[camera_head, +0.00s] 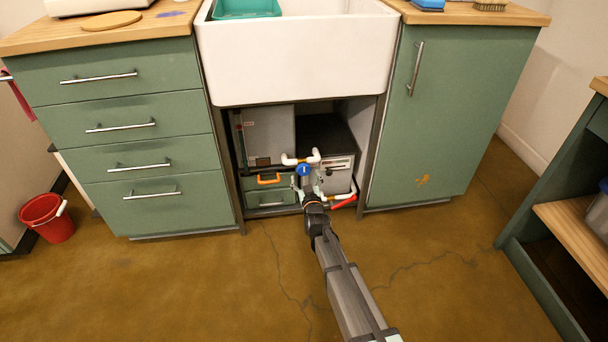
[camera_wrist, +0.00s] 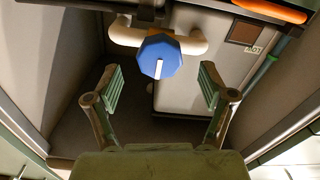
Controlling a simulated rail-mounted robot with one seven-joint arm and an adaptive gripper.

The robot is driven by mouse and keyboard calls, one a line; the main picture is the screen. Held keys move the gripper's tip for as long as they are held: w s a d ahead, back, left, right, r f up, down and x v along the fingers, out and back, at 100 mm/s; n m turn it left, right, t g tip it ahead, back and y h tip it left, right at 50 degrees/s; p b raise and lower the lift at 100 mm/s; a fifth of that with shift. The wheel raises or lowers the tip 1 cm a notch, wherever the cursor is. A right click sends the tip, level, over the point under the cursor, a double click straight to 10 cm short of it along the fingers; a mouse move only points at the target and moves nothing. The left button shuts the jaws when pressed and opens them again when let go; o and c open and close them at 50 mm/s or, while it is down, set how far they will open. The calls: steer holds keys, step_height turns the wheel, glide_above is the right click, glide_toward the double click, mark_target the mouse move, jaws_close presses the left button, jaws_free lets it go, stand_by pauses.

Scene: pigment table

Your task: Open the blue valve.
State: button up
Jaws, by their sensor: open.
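The blue valve (camera_head: 304,170) is a small blue knob on white pipework, inside the open space under the sink. In the wrist view the blue valve (camera_wrist: 159,56) is a faceted knob with a white mark on its face. The mark points nearly straight up and down in that view. My gripper (camera_head: 308,190) reaches into the opening just below the valve. In the wrist view my gripper (camera_wrist: 157,88) is open, its two fingers wide apart. The knob lies ahead, between the lines of the fingers, and neither finger appears to touch it.
White curved pipes (camera_wrist: 124,32) flank the knob. An orange handle (camera_head: 269,179) is at its left, and a red-handled part (camera_head: 344,201) at its lower right. Grey boxes fill the space behind. Cabinet sides frame the opening under the white sink (camera_head: 295,60). The floor (camera_head: 200,285) in front is clear.

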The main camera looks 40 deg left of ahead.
mark_target(304, 171)
steer(key=shift+b+x, duration=0.45)
steer(key=shift+x, duration=1.65)
steer(key=c, duration=1.2)
